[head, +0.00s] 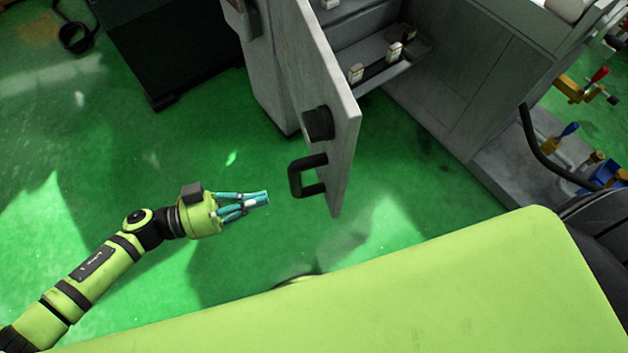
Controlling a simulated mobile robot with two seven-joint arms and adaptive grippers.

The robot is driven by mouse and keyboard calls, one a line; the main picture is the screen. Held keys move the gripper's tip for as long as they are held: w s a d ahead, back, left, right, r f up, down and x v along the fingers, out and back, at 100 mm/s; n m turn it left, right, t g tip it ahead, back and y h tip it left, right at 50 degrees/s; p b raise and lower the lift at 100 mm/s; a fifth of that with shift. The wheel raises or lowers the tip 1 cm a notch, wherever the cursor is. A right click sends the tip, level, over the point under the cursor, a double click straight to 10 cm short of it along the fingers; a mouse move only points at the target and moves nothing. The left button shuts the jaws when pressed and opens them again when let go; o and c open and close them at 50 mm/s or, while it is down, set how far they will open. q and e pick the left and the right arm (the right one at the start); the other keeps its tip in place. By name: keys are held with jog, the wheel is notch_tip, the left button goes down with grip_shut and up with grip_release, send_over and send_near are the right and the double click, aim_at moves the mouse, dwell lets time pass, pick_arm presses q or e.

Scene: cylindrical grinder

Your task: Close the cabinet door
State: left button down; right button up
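The grey cabinet door (335,115) stands wide open in the head view, seen nearly edge-on. A black handle (296,176) and a black knob (317,123) sit on its left face. Behind it, the grey cabinet (470,85) is open, with a shelf inside. My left gripper (262,200) is to the left of the handle, apart from it, pointing right. Its teal fingers lie close together and hold nothing that I can see; whether they touch is hard to tell. My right gripper is not in view.
A dark box-shaped unit (175,45) stands at the upper left. Small white parts (356,73) sit on the cabinet's shelf. Clamps with coloured handles (570,130) and a black hose (538,150) are at the right. Green floor is clear around the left gripper.

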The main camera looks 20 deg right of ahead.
aim_at(333, 179)
pick_arm(q)
jog(key=d+p, duration=0.2)
jog(key=d, duration=1)
jog(key=shift+w+d, duration=0.1)
jog(key=shift+d, duration=0.3)
jog(key=shift+d, duration=0.1)
